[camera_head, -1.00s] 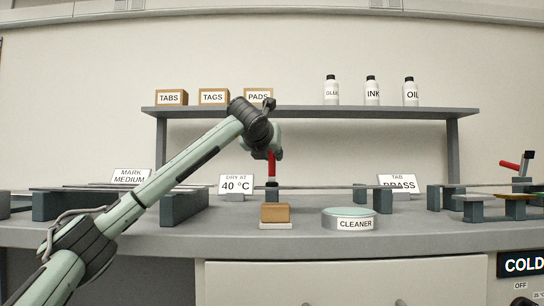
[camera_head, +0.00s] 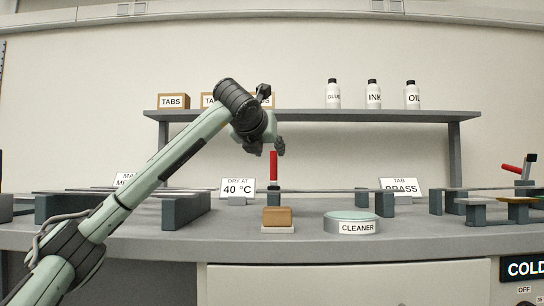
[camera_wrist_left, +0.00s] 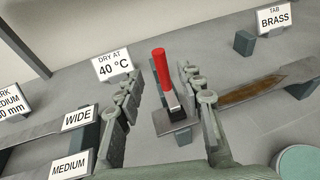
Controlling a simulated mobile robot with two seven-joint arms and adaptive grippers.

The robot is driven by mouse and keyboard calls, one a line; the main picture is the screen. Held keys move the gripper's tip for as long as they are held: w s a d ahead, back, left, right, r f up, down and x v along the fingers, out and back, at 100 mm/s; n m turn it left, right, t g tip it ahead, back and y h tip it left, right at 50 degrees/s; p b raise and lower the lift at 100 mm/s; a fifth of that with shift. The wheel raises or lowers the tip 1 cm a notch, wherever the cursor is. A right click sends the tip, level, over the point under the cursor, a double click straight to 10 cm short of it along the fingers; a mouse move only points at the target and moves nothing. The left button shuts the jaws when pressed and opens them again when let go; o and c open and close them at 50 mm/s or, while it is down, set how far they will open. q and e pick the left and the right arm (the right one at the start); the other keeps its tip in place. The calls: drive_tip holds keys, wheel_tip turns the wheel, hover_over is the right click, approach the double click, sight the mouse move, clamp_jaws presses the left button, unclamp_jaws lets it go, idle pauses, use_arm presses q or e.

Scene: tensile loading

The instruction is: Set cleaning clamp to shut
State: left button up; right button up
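The cleaning clamp's red handle (camera_head: 273,166) stands upright on a dark base on the bench, below my left gripper (camera_head: 268,149). My left gripper (camera_wrist_left: 160,102) is open in that view, with a finger on each side of the handle and a visible gap to each. Whether the clamp's jaw presses on the strip under it cannot be told. My right gripper is not in view.
A tan block (camera_head: 277,215) and a round CLEANER tin (camera_head: 351,223) stand in front of the clamp. A DRY AT 40 °C sign (camera_head: 238,187) stands left of it. A second red-handled clamp (camera_head: 512,169) is at the far right. A shelf (camera_head: 300,114) runs behind.

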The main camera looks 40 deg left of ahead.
use_arm(q)
drive_tip(key=v, duration=0.4)
drive_tip(key=shift+s+d+r, duration=0.1)
drive_tip(key=shift+s+d, duration=0.05)
drive_tip(key=shift+s, duration=0.2)
